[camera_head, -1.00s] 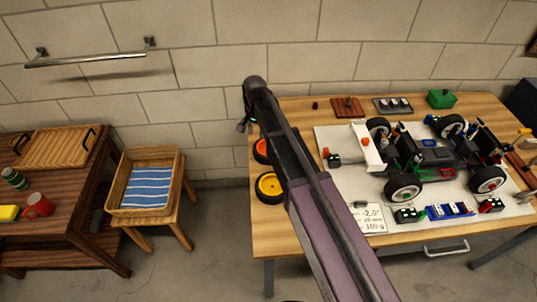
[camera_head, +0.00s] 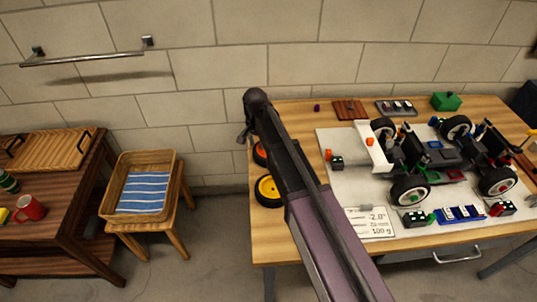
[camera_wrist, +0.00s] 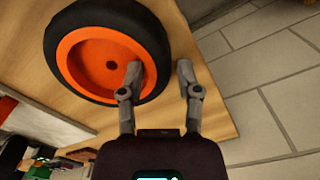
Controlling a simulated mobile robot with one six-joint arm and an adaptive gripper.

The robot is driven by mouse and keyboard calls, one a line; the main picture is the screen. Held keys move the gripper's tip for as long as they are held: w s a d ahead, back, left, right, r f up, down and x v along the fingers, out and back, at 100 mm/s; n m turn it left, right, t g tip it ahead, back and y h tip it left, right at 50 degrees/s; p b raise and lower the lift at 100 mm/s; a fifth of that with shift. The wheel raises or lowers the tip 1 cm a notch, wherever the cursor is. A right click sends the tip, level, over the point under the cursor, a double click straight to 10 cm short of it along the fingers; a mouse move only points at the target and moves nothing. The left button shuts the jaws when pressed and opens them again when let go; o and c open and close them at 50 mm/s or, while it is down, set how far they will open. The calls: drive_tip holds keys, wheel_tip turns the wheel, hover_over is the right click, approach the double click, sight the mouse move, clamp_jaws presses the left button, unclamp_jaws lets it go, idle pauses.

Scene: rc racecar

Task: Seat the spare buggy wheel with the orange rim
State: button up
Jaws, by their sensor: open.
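The spare wheel with the orange rim (camera_wrist: 88,70) and black tyre lies flat on the wooden table in the wrist view. In the head view its orange edge (camera_head: 260,154) shows beside my arm, partly hidden by it. My gripper (camera_wrist: 160,72) is open in the wrist view. One finger appears over the inside of the rim and the other lies outside the tyre, so the tyre wall is between them in the picture; contact cannot be told. The buggy (camera_head: 432,160) stands on a white board to the right, with white-rimmed wheels fitted.
A yellow-rimmed wheel (camera_head: 268,190) lies nearer the table's front left. A label card (camera_head: 370,222), small coloured blocks (camera_head: 460,213) and a green box (camera_head: 446,101) surround the buggy. A basket (camera_head: 143,188) on a stool stands left, across a floor gap.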

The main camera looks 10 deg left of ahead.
clamp_jaws()
drive_tip(key=shift+r+p, duration=3.55)
